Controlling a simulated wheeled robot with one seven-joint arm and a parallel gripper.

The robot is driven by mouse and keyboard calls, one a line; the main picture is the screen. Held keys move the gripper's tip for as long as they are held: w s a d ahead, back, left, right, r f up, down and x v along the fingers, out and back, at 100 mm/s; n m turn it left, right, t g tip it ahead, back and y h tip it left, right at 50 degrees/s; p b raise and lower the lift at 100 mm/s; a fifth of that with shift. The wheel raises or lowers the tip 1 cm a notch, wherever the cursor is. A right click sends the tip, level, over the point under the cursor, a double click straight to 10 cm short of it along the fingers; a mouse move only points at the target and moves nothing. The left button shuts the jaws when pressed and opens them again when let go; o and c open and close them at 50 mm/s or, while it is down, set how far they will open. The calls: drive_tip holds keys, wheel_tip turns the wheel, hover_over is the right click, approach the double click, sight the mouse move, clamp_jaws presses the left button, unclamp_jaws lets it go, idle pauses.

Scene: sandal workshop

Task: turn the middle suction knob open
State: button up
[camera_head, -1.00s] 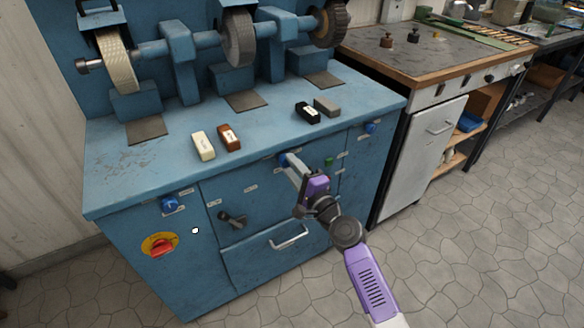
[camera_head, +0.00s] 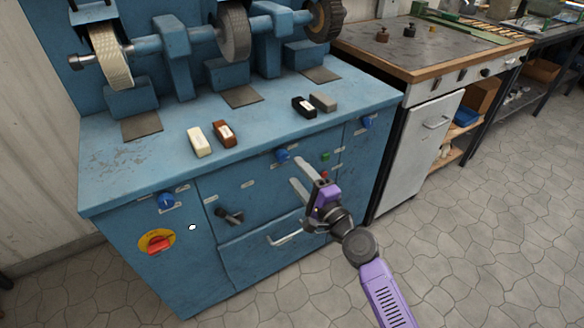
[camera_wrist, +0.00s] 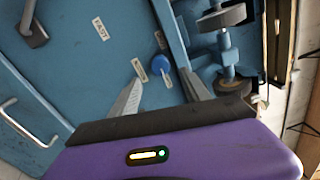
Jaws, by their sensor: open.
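The middle suction knob (camera_head: 282,155) is blue and sits on the upper front of the blue machine, below the worktop edge. In the wrist view the knob (camera_wrist: 160,64) shows beyond the fingertips, roughly between them, with small pale labels around it. Its exact turn is too small to tell. My gripper (camera_head: 294,170) is open and empty, below and to the right of the knob and apart from it. Its two pale fingers also show in the wrist view (camera_wrist: 160,77).
Other blue knobs sit on the left (camera_head: 166,201) and right (camera_head: 366,122) of the machine front. A red switch on yellow (camera_head: 157,242), a dark lever (camera_head: 229,215), a green button (camera_head: 325,157) and a drawer handle (camera_head: 284,238) are also there. Floor is free to the right.

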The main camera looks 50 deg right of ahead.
drive_tip(key=shift+v, duration=1.25)
drive_tip(key=s+a+r+n+g+y+p, duration=0.1)
drive_tip(key=s+a+r+n+p, duration=0.2)
drive_tip(key=s+a+n, duration=0.4)
drive_tip(key=s+a+r+n+g+y+p, duration=0.1)
drive_tip(key=s+a+r+n, duration=0.4)
drive_tip(key=s, duration=0.8)
drive_tip(key=s+a+r+n+y+p, duration=0.3)
drive_tip(key=s+a+r+n+p, duration=0.1)
drive_tip(key=s+a+n, duration=0.6)
drive_tip(key=shift+s+a+r+n+g+p, duration=0.2)
drive_tip(key=shift+s+a+n+g+p, duration=0.15)
drive_tip(key=shift+s+n+p, duration=0.4)
